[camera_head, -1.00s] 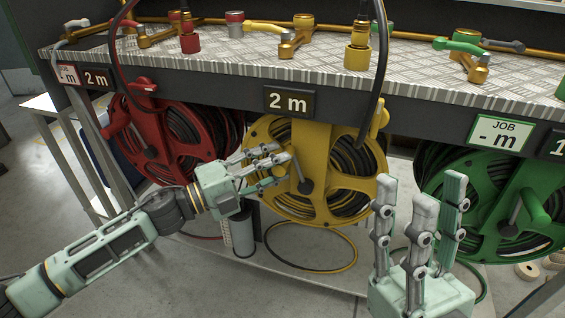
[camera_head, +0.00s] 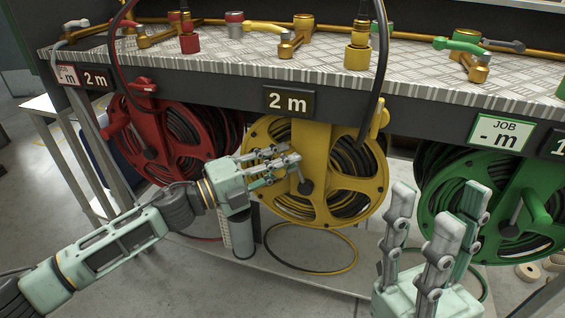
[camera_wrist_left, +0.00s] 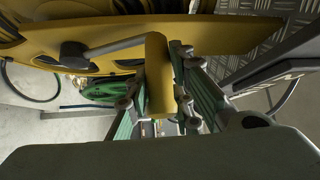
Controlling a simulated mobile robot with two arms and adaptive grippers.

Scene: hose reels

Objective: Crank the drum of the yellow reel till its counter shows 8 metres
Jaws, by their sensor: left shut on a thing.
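The yellow reel (camera_head: 310,200) hangs under the workbench, its drum wound with black hose. The counter plate (camera_head: 289,101) above it reads "2 m". My left gripper (camera_head: 284,166) is at the front of this reel, shut on the yellow crank grip. In the left wrist view the grip (camera_wrist_left: 158,75) stands between the fingers, joined to a dark crank arm (camera_wrist_left: 112,46). In the head view my fingers mostly hide the grip. My right gripper (camera_head: 433,232) is at the lower right, its fingers apart and empty, in front of the green reel.
A red reel (camera_head: 150,140) hangs to the left and a green reel (camera_head: 500,205) to the right. The bench top (camera_head: 230,60) carries brass valves and coloured couplings. A grey cylinder (camera_head: 246,232) stands below my left gripper. A hose loop (camera_head: 310,270) lies below the yellow reel.

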